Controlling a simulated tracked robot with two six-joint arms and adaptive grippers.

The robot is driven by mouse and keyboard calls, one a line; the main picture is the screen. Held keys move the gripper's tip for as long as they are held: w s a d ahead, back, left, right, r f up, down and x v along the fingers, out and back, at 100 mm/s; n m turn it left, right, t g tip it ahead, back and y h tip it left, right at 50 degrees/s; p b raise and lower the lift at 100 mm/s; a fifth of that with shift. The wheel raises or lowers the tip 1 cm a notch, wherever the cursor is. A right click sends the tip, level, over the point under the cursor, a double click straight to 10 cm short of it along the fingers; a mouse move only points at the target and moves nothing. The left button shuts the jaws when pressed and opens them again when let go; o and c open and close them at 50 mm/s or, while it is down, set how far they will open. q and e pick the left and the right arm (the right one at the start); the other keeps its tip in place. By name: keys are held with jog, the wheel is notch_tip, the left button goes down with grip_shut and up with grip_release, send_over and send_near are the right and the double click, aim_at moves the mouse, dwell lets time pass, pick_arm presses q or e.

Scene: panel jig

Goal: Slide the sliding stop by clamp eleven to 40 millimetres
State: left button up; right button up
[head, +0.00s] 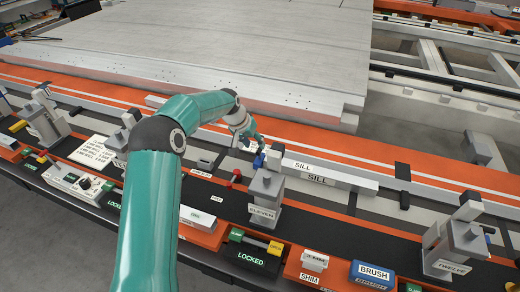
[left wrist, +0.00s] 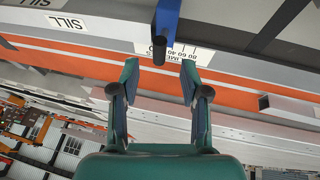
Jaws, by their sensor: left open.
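The sliding stop is a blue bar with a dark round knob in the left wrist view (left wrist: 166,22). In the head view its blue part (head: 259,160) shows just behind clamp eleven (head: 265,190). A white millimetre scale (left wrist: 195,55) lies beside the stop, upside down in the wrist view. The stop hides part of the scale, and I cannot read its setting surely. My left gripper (left wrist: 159,72) is open and empty, with one finger on either side of the knob's line and the knob at the fingertips' gap. In the head view this gripper (head: 248,138) is small above the stop. My right gripper is out of view.
A white sill bar (head: 335,178) lies right of the stop. An orange rail (head: 400,172) and a large grey panel (head: 250,60) lie behind. Clamp twelve (head: 458,240) stands at right. A locked lever (head: 255,241) and a brush box (head: 372,274) are in front.

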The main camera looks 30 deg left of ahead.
aim_at(259, 150)
pick_arm(q)
jog(key=p+x, duration=0.1)
jog(key=x, duration=0.5)
jog(key=shift+w+f, duration=0.15)
jog(key=shift+f, duration=0.15)
grip_shut()
